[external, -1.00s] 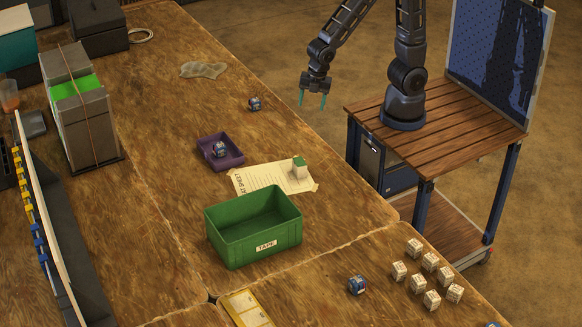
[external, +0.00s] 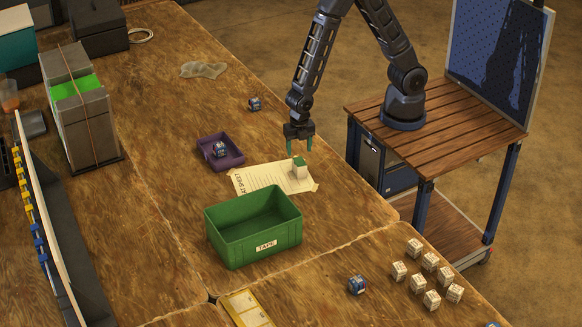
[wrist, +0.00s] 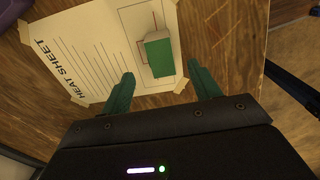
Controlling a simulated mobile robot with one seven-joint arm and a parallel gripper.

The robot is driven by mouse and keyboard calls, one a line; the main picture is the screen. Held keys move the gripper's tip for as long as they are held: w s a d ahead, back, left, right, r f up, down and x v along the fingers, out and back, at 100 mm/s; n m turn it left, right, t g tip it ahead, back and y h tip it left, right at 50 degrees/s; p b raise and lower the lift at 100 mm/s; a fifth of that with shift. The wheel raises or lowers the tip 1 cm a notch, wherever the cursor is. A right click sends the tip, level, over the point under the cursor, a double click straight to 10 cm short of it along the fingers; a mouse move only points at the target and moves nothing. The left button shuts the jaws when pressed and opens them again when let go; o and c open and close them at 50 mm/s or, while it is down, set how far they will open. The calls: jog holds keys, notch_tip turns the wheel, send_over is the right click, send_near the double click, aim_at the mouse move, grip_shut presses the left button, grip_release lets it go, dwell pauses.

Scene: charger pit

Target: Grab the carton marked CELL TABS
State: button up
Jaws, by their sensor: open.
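A small carton (external: 300,172) with a green top and pale sides stands on the taped-down paper marked HEAT SHEET (external: 262,180). In the wrist view the carton (wrist: 158,56) shows its green faces and a paler side; I cannot read CELL TABS on it. My gripper (external: 299,147) is open and empty, just above and behind the carton in the external view. In the wrist view its two green fingers (wrist: 160,74) point toward the carton, one on each side of it, apart from it. No label reading CELL TABS is legible anywhere.
A green bin marked TAPE (external: 255,246) stands in front of the sheet. A purple tray (external: 236,160) holding a blue item lies to the left. Several pale small boxes (external: 415,284) and a blue one (external: 357,285) sit at the front right. Another small block (external: 254,104) lies behind.

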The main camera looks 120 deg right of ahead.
aim_at(300, 162)
jog(key=shift+a+f, duration=0.2)
jog(key=shift+f, duration=4.5)
jog(key=c, duration=1.1)
